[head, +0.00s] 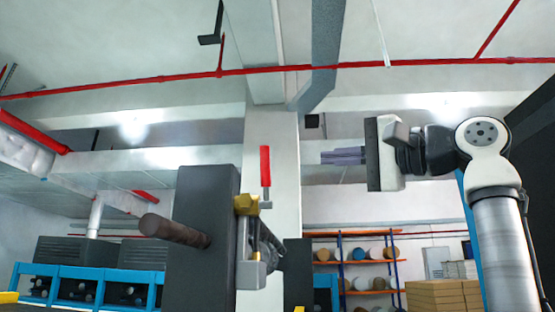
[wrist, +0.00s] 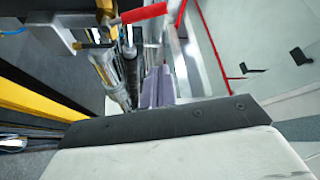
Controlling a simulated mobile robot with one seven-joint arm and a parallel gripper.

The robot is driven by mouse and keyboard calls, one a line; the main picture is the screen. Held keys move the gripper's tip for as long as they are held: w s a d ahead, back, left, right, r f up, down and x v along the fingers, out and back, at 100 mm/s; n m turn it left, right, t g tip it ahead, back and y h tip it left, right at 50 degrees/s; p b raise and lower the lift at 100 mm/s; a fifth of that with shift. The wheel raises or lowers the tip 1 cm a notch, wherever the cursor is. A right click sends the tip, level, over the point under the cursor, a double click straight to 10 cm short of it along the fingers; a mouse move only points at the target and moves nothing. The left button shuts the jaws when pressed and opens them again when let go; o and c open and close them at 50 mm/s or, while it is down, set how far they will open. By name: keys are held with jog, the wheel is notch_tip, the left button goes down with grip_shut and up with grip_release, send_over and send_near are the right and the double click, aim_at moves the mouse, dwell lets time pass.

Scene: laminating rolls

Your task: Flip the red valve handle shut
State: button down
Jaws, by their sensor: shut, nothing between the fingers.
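The red valve handle (head: 265,163) stands upright above a brass valve body (head: 246,204) on the side of a dark grey machine block. In the wrist view the red handle (wrist: 143,13) shows at the top, beside the brass part (wrist: 106,9). My gripper (head: 323,157) is to the right of the handle in the head view, at about its height, with the fingers pointing left. The fingers are together and empty, with a visible gap in the picture between them and the handle. In the wrist view the gripper (wrist: 153,80) shows beyond its dark mount.
The dark grey block (head: 205,215) with a brown roller (head: 172,230) stands left of the valve. Metal fittings (head: 252,272) hang below the brass body. Shelves with rolls (head: 360,262) and stacked boxes (head: 440,295) are in the background. The space between gripper and handle looks clear.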

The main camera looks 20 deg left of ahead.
aim_at(265, 174)
jog(key=s+a+p, duration=0.1)
jog(key=a+p, duration=0.2)
jog(key=a, duration=0.6)
jog(key=shift+s+a+r, duration=0.15)
jog(key=shift+s+a, duration=0.1)
dwell(0.3)
jog(key=shift+s+a, duration=0.1)
jog(key=shift+s, duration=0.1)
jog(key=shift+b, duration=0.35)
